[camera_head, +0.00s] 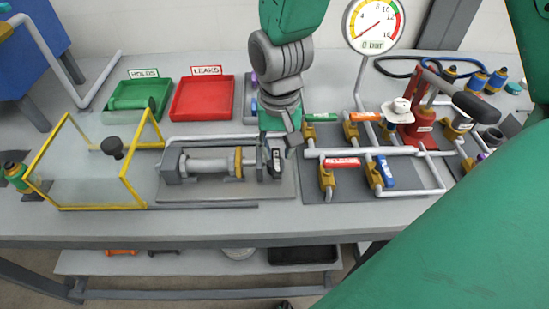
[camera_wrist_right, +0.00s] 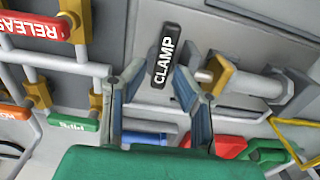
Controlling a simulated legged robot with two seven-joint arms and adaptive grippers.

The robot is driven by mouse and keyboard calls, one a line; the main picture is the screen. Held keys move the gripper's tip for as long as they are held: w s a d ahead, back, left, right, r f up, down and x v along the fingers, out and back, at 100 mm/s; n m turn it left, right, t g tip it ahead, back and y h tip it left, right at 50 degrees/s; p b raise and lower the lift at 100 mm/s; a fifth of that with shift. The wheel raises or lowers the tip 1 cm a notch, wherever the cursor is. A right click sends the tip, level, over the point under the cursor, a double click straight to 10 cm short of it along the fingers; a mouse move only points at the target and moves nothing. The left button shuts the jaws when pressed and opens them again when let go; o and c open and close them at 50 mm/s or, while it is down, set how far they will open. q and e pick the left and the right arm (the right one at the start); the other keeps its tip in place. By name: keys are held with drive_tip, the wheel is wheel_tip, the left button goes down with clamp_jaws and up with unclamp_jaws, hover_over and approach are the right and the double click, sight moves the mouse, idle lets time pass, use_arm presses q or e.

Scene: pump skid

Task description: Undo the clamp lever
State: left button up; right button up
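The clamp lever (camera_head: 276,160) is a short black handle at the right end of the grey clamp fixture (camera_head: 208,165). In the right wrist view the lever (camera_wrist_right: 165,62) shows its white CLAMP lettering. My right gripper (camera_head: 279,136) comes down from above onto the lever's end of the fixture. In the wrist view its fingers (camera_wrist_right: 160,68) are spread, with one tip on each side of the lever. A small gap shows on the left side; contact on the right side is hard to tell. My left gripper is not in view.
Valves with green, orange, red and blue handles (camera_head: 341,162) stand close on the right. A red pump (camera_head: 420,125) and gauge (camera_head: 374,24) are beyond. A clear guard with a yellow frame (camera_head: 123,180) is on the left. Green (camera_head: 160,88) and red (camera_head: 203,99) trays lie behind.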

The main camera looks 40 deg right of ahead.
sight(273, 162)
drive_tip(key=shift+s+d+f, duration=0.1)
drive_tip(key=shift+d+f, duration=0.05)
drive_tip(key=shift+f, duration=0.4)
drive_tip(key=shift+s+d+f, duration=0.1)
drive_tip(key=shift+d+f, duration=0.05)
drive_tip(key=shift+f, duration=0.35)
drive_tip(key=shift+s+a+f, duration=0.1)
drive_tip(key=shift+a+f, duration=0.1)
drive_tip(key=shift+f, duration=0.05)
drive_tip(key=shift+a+f, duration=0.1)
drive_tip(key=shift+a, duration=0.2)
drive_tip(key=shift+w+a, duration=0.2)
drive_tip(key=shift+a, duration=0.25)
drive_tip(key=shift+s+d, duration=0.1)
drive_tip(key=shift+d, duration=0.05)
clamp_jaws()
drive_tip(key=shift+d, duration=0.3)
